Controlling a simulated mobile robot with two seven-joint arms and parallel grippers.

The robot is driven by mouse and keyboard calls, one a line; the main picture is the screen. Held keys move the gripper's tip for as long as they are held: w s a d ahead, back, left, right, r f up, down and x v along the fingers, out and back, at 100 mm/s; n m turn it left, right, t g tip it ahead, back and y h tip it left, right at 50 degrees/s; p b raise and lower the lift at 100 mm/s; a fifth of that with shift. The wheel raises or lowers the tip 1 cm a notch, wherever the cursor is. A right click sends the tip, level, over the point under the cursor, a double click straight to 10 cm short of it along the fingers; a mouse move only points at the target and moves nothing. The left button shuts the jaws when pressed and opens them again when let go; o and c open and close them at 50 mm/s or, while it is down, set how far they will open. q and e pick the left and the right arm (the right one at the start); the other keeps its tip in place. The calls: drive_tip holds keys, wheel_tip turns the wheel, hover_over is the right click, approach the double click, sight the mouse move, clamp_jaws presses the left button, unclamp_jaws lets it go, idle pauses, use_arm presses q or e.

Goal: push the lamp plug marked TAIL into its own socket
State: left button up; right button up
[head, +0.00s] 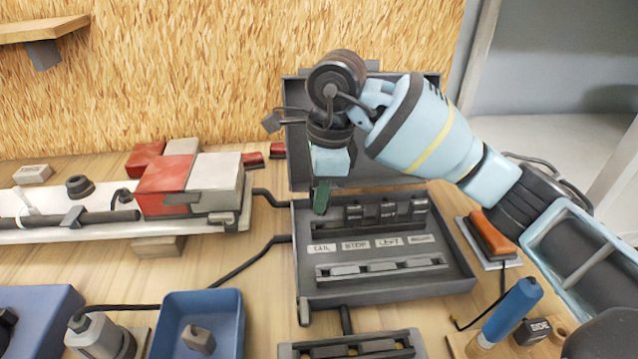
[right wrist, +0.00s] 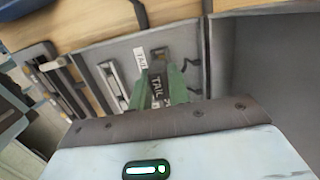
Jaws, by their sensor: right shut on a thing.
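My right gripper (head: 320,197) reaches in from the right and points down over the left end of the dark socket row in the open grey box (head: 460,262). Its green fingers are shut on the dark plug marked TAIL (right wrist: 157,88), whose label shows between them in the right wrist view. In the head view the fingers hide the plug. The white TAIL label (head: 322,249) is at the left of the label row, just in front of the fingers; it also shows in the right wrist view (right wrist: 140,59). I cannot tell whether the plug touches its socket. My left gripper is out of view.
Several dark blocks (head: 388,210) stand along the row right of my gripper. A block marked SIDE (head: 540,327) lies at the lower right, beside a blue cylinder (head: 512,312). A blue tray (head: 235,330) and red-and-white lamp parts (head: 177,187) are left of the box.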

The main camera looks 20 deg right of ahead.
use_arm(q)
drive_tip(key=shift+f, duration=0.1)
use_arm(e)
drive_tip(key=shift+f, duration=0.3)
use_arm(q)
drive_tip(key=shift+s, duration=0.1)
use_arm(e)
drive_tip(key=shift+f, duration=0.15)
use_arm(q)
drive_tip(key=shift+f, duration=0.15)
use_arm(e)
drive_tip(key=shift+f, duration=0.3)
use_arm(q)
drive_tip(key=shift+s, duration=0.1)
use_arm(e)
drive_tip(key=shift+f, duration=0.1)
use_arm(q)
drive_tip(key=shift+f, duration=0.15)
use_arm(e)
drive_tip(key=shift+f, duration=0.4)
use_arm(q)
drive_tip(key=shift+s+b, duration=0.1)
drive_tip(key=shift+b, duration=0.2)
use_arm(e)
drive_tip(key=shift+f, duration=0.15)
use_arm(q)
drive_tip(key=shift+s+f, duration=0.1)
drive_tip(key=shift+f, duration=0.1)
use_arm(e)
drive_tip(key=shift+f, duration=0.5)
